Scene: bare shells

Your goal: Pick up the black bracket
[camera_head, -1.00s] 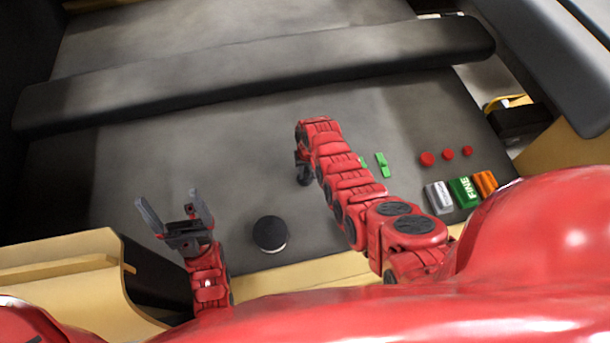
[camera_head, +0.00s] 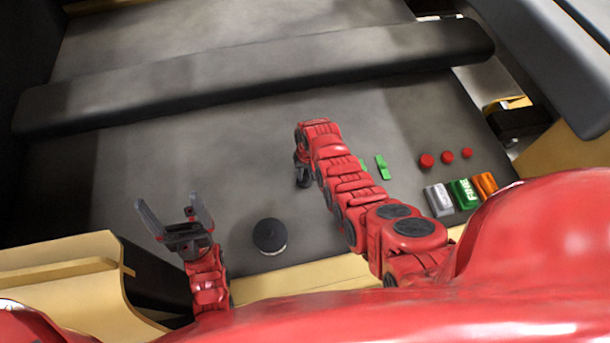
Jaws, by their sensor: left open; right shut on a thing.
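My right gripper (camera_head: 303,176) points down at the work surface, left of the end of my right arm. It is shut on a small dark thing that fits the black bracket. The wrist and the dark fingers hide most of that thing, so its outline and whether it touches the surface cannot be told. No other bracket shows in view. My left gripper (camera_head: 168,205) is at the lower left with its two grey fingers spread wide. It is empty and well apart from the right gripper.
A round black puck (camera_head: 269,235) lies between my arms. Green pieces (camera_head: 382,167) lie right of my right arm. Red discs (camera_head: 427,160) and grey (camera_head: 438,199), green (camera_head: 464,193) and orange (camera_head: 485,184) blocks are further right. A dark padded bar (camera_head: 260,75) crosses behind.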

